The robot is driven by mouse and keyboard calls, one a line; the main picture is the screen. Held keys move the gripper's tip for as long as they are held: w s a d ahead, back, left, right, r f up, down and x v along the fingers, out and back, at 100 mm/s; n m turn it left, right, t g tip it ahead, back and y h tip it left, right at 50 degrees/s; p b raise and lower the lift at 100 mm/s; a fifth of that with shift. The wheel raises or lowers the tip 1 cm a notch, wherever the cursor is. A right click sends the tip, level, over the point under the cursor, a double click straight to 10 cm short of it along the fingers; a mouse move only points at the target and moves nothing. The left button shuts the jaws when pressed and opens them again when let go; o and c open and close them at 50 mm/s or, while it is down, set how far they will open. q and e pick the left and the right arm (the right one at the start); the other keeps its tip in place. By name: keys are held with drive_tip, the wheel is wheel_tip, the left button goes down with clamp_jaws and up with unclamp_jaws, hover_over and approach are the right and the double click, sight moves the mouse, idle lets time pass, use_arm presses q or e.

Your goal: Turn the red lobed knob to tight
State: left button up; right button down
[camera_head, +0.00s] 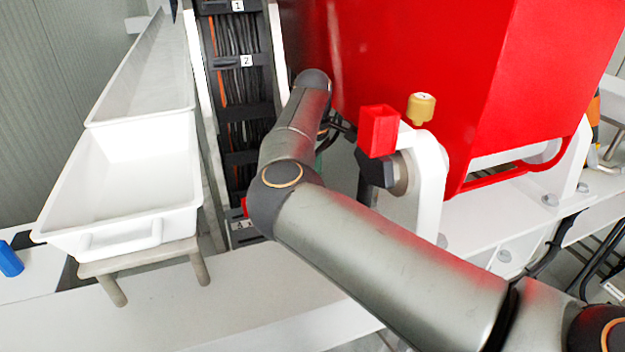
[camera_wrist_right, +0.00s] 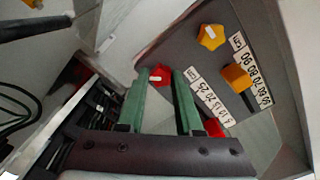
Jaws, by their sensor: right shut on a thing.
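A red lobed knob (camera_wrist_right: 161,74) with a pale mark on its face shows in the right wrist view, on a dark grey panel (camera_wrist_right: 222,55). My right gripper (camera_wrist_right: 161,82) has its two green fingers on either side of this knob and is shut on it. The exact contact is small and partly hidden by the fingers. In the head view my right arm reaches across the middle, and its gripper is mostly hidden behind the arm. My left gripper is in neither view.
On the panel are a yellow lobed knob (camera_wrist_right: 211,37), an orange knob (camera_wrist_right: 236,78), another red part (camera_wrist_right: 214,127) and number scales (camera_wrist_right: 211,97). The head view shows a large red housing (camera_head: 430,70), a white trough (camera_head: 120,185), a cable tray (camera_head: 240,100) and a brass-coloured cap (camera_head: 421,108).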

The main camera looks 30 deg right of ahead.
drive_tip(key=m, duration=0.4)
drive_tip(key=shift+r+m, duration=0.1)
drive_tip(key=shift+m, duration=0.2)
drive_tip(key=shift+m+p, duration=0.3)
drive_tip(key=shift+m, duration=1.7)
drive_tip(key=c, duration=0.6)
unclamp_jaws()
wheel_tip(320, 180, up, 12)
drive_tip(key=shift+r, duration=0.2)
